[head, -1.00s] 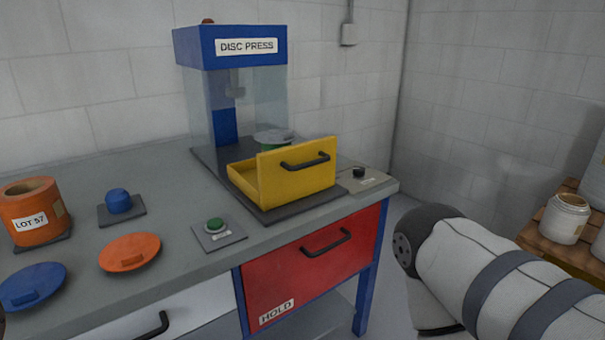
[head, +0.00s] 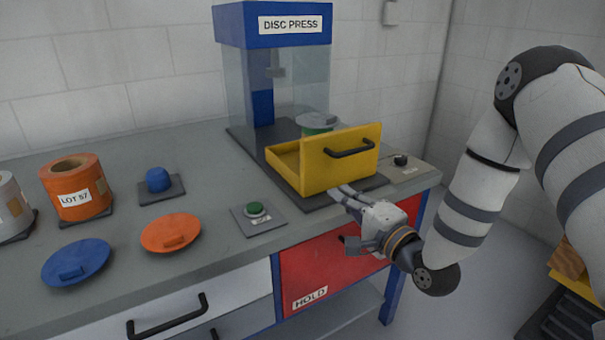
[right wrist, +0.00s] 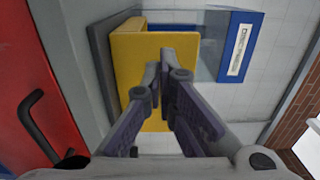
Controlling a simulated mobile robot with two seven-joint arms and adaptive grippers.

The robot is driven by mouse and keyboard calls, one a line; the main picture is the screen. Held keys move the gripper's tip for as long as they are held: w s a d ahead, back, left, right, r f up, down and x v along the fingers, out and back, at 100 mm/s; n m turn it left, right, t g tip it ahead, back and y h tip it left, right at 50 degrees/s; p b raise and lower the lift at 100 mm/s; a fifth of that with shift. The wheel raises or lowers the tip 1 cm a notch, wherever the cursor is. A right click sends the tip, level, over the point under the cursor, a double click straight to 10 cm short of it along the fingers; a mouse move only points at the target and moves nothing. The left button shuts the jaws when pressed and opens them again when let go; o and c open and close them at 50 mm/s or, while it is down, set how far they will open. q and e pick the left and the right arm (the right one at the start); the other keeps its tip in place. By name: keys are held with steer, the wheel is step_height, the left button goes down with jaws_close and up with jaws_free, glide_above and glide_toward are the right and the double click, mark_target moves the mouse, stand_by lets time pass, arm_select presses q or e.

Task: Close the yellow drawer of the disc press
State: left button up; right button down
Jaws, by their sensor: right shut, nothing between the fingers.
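The yellow drawer (head: 341,158) of the disc press (head: 275,60) is pulled out toward the bench's front edge, its black handle on the front panel. My right gripper (head: 340,191) is shut and empty, its fingertips just in front of the drawer's lower front. In the right wrist view the shut fingers (right wrist: 160,75) overlap the yellow drawer front (right wrist: 128,65); I cannot tell whether they touch it. My left gripper is not in view.
An orange LOT 57 canister (head: 75,188), blue lid (head: 77,262), orange lid (head: 171,232), blue knob (head: 158,180) and green button (head: 256,209) stand on the grey bench left of the press. The red HOLD drawer (head: 325,265) is below the press. A dark knob (head: 400,160) is right of it.

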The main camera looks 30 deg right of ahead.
mark_target(307, 169)
steer(key=w, duration=0.6)
steer(key=w+b, duration=0.1)
steer(key=w, duration=0.3)
steer(key=shift+a+f, duration=0.25)
steer(key=shift+a, duration=0.15)
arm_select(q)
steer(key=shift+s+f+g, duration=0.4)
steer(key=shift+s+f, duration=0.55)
arm_select(e)
steer(key=shift+w+r, duration=0.15)
steer(key=shift+w, duration=0.45)
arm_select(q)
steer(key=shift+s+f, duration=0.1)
arm_select(e)
steer(key=shift+w, duration=0.1)
